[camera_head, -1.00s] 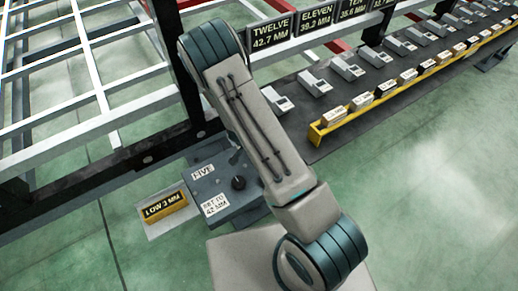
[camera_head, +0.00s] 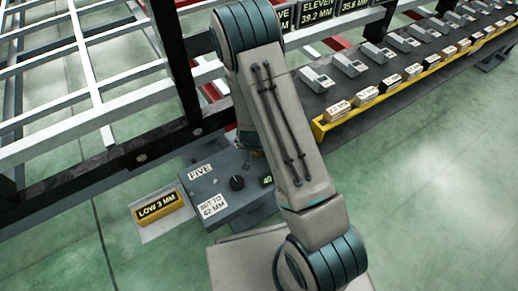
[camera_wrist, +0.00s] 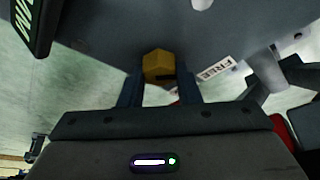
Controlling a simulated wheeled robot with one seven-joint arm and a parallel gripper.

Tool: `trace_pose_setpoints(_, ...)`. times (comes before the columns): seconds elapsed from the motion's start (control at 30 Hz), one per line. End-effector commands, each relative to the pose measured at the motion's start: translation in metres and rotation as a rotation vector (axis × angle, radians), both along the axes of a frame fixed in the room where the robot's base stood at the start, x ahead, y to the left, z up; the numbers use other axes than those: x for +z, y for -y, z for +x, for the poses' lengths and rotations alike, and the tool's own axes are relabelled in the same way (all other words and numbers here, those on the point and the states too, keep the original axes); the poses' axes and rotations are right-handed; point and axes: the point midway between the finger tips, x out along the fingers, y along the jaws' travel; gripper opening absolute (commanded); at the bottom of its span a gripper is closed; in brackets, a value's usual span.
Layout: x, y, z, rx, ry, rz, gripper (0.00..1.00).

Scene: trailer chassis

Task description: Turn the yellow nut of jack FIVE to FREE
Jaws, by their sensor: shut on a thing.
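In the wrist view the yellow nut (camera_wrist: 159,66) sits on the underside or side of the dark grey jack body (camera_wrist: 120,28). My gripper (camera_wrist: 160,84) is shut on the nut, with one finger on each side of it. A white FREE label (camera_wrist: 214,69) is on the body to the right of the nut. In the head view jack FIVE (camera_head: 222,187) carries a FIVE label (camera_head: 200,171), a black knob (camera_head: 237,183), a SET TO 42 MM label (camera_head: 212,206) and a small green display (camera_head: 267,180) that seems to read 40. My arm hides the nut there.
A yellow LOW 3 MM block (camera_head: 158,206) sits on a pale plate left of the jack. Black and white frame beams (camera_head: 150,156) run behind it. A dark bench (camera_head: 340,98) with several grey devices and a yellow-edged rack lies to the right. Green floor is clear in front.

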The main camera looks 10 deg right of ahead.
Motion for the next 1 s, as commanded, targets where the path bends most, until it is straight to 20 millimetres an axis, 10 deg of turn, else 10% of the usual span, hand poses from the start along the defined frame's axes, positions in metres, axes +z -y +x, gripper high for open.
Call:
trace_pose_setpoints(0.17,0.001,-0.002,0.002,0.005,0.005,0.000,0.07)
trace_pose_setpoints(0.2,0.001,-0.002,0.002,0.005,0.005,0.000,0.38)
trace_pose_setpoints(0.27,0.001,-0.002,0.002,0.005,0.005,0.000,0.52)
trace_pose_setpoints(0.67,0.011,-0.002,-0.002,0.000,0.001,0.000,0.52)
trace_pose_setpoints(1.0,0.081,-0.014,-0.025,0.002,0.005,0.000,0.52)
